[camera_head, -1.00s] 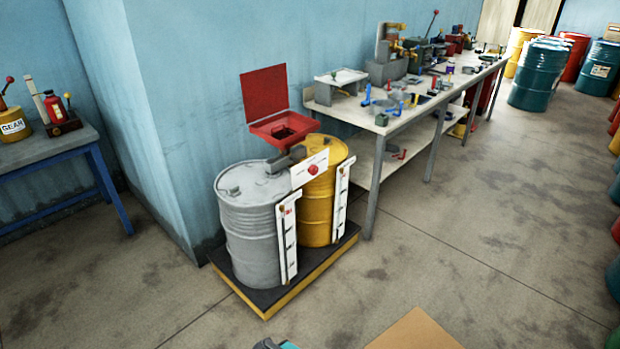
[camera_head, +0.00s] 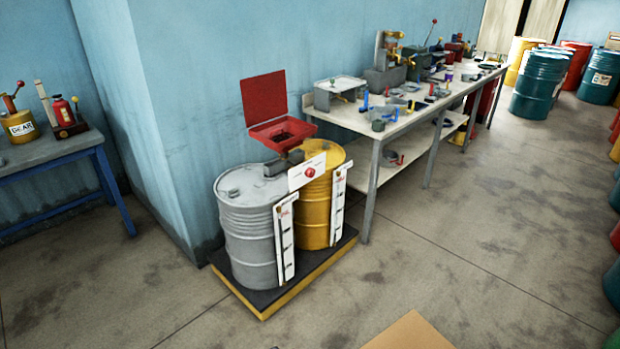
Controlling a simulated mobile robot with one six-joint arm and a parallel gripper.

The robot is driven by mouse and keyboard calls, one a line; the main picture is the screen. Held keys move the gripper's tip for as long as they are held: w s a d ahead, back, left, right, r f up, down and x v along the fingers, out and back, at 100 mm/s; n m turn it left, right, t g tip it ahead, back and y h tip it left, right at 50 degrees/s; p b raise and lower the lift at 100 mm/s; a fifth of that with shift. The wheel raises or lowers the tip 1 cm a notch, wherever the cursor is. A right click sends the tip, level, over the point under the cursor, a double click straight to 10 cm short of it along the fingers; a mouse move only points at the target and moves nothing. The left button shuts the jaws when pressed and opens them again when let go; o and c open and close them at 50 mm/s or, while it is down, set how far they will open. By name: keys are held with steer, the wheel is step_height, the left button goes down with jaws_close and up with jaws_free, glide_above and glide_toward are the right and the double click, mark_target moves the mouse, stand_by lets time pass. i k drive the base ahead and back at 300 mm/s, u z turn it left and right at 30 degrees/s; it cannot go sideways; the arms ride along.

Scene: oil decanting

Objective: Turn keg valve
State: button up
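A grey drum (camera_head: 248,235) and a yellow drum (camera_head: 318,215) stand side by side on a low dark platform with a yellow edge (camera_head: 290,295). A white plate (camera_head: 307,172) with a small red round knob (camera_head: 310,172) sits at the front between the drum tops; it looks like the valve control, and its setting is too small to read. A red tray with a raised lid (camera_head: 282,133) stands above and behind it. Each drum has a white upright gauge strip on its front. My gripper does not show in this view.
A long workbench (camera_head: 405,122) with tools runs back on the right of the drums. A blue-legged table (camera_head: 60,150) with a GEAR can is at left. Open concrete floor (camera_head: 460,240) lies in front and to the right. A brown flat panel (camera_head: 410,332) shows at the bottom edge.

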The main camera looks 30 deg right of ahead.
mark_target(310, 172)
steer(key=z, duration=0.1)
steer(key=i, duration=0.95)
steer(key=u, duration=0.05)
